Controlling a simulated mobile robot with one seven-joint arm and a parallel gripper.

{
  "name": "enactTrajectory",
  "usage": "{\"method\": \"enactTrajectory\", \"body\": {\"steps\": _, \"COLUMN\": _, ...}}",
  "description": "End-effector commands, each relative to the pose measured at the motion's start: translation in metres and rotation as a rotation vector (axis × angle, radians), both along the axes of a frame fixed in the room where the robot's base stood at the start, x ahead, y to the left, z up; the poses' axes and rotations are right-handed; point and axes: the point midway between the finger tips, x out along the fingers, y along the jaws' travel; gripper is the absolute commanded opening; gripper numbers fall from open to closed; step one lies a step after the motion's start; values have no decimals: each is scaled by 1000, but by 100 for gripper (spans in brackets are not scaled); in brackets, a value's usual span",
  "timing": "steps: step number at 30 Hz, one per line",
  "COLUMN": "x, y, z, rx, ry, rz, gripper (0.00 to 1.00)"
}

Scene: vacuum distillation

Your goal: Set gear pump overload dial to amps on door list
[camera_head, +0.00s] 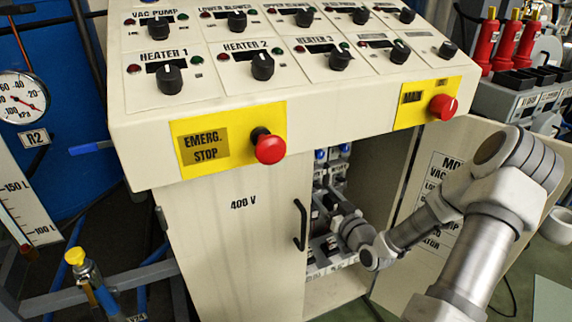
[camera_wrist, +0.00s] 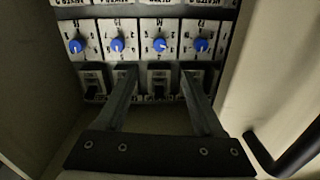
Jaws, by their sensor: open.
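In the wrist view a row of several blue overload dials (camera_wrist: 159,44) with white pointers sits on white numbered units inside the cabinet. I cannot tell which is the gear pump's; the labels are too small or cut off. My gripper (camera_wrist: 157,76) is open and empty, its two fingers just below the dials, in front of dark switches (camera_wrist: 157,82). In the head view my gripper (camera_head: 335,208) reaches into the cabinet, mostly hidden. The door list (camera_head: 442,180) is on the inside of the open right door, partly covered by my arm; its amps are unreadable.
The left cabinet door (camera_head: 235,245), marked 400 V, is closed, with a black handle (camera_head: 301,225). The open right door (camera_head: 490,150) stands beside my arm.

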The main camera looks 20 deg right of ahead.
Motion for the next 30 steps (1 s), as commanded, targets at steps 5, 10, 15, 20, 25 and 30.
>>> {"method": "enactTrajectory", "body": {"steps": 5, "x": 22, "y": 2, "z": -1, "rx": 0, "ry": -2, "rz": 2, "gripper": 70}}
{"method": "enactTrajectory", "body": {"steps": 10, "x": 59, "y": 5, "z": -1, "rx": 1, "ry": -3, "rz": 2, "gripper": 70}}
{"method": "enactTrajectory", "body": {"steps": 15, "x": 96, "y": 7, "z": -2, "rx": 1, "ry": -3, "rz": 1, "gripper": 70}}
{"method": "enactTrajectory", "body": {"steps": 20, "x": 129, "y": 9, "z": -2, "rx": 2, "ry": -3, "rz": 1, "gripper": 70}}
{"method": "enactTrajectory", "body": {"steps": 25, "x": 156, "y": 11, "z": -1, "rx": 2, "ry": -3, "rz": 0, "gripper": 70}}
{"method": "enactTrajectory", "body": {"steps": 30, "x": 168, "y": 11, "z": 0, "rx": 2, "ry": -1, "rz": 0, "gripper": 70}}
